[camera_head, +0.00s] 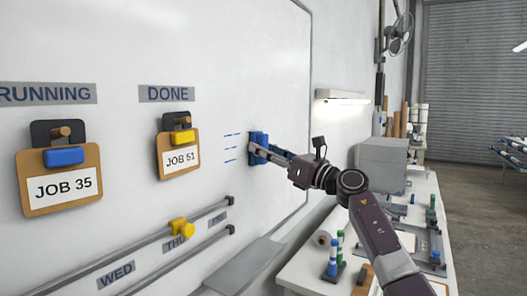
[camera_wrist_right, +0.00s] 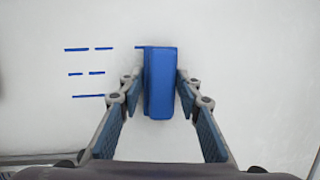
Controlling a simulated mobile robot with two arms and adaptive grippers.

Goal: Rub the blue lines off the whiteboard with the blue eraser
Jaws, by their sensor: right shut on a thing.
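The blue eraser (camera_head: 259,139) is against the whiteboard (camera_head: 225,60), right of the blue lines (camera_head: 230,148). My right gripper (camera_head: 263,150) is shut on it, with a finger on either side in the right wrist view (camera_wrist_right: 160,90). There the eraser (camera_wrist_right: 161,70) stands upright in the picture. Several short blue dashes (camera_wrist_right: 88,96) lie in three rows to its left. The top row has a short piece (camera_wrist_right: 139,47) reaching the eraser's upper left edge. What lies behind the eraser is hidden. My left gripper is not in view.
Clipboards marked JOB 35 (camera_head: 62,189) and JOB 51 (camera_head: 180,160) hang left on the board. Below runs a rail (camera_head: 140,245) with a yellow slider (camera_head: 181,228). A cluttered bench (camera_head: 310,268) stands at right. The board's right edge (camera_head: 309,120) is close to the gripper.

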